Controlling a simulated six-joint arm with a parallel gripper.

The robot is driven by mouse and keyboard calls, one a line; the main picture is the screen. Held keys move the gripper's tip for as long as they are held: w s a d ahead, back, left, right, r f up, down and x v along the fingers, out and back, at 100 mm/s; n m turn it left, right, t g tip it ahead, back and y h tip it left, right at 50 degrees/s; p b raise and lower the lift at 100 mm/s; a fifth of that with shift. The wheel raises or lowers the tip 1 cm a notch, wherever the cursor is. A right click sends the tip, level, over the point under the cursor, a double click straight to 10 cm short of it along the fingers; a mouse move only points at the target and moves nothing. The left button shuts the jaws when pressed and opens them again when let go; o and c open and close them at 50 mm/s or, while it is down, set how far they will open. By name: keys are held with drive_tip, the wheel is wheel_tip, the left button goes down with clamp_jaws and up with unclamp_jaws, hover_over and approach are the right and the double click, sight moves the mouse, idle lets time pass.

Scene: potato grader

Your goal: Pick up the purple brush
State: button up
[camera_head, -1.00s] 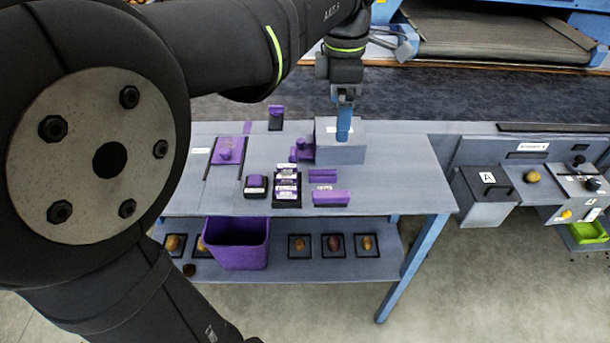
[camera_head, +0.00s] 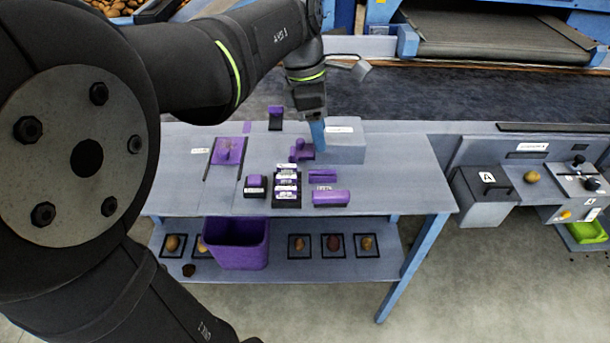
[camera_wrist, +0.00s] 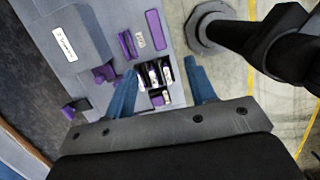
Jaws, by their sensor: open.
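Several purple items lie on the grey table, and I cannot tell for certain which is the brush. A long purple block (camera_head: 331,198) lies near the table's front edge; it also shows at the top of the wrist view (camera_wrist: 155,30). A purple-topped black piece (camera_head: 276,118) stands at the back edge. A purple piece with a raised part (camera_head: 302,151) sits beside the grey box. My gripper (camera_head: 318,146) is above the table near that box, pointing down. In the wrist view its blue fingers (camera_wrist: 160,68) are apart, with nothing between them.
The grey box (camera_head: 346,150) stands close right of my gripper. A rack of labelled purple pieces (camera_head: 287,186) and a small purple-black block (camera_head: 255,187) are at front. A purple plate with a knob (camera_head: 228,150) lies left. A purple bin (camera_head: 237,246) stands below.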

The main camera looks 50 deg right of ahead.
wheel_tip(320, 180, down, 4)
drive_tip(key=w+a+r+g+h, duration=0.1)
drive_tip(key=w+a+h, duration=0.1)
approach(330, 194)
drive_tip(key=x, duration=0.5)
drive_tip(key=shift+a, duration=0.1)
drive_tip(key=x, duration=0.4)
drive_tip(key=shift+d+f, duration=0.1)
drive_tip(key=shift+d, duration=0.15)
drive_tip(key=shift+s+d+f, duration=0.15)
drive_tip(key=shift+s+f, duration=0.05)
drive_tip(key=shift+f, duration=0.3)
drive_tip(key=shift+f, duration=0.2)
drive_tip(key=c, duration=1.1)
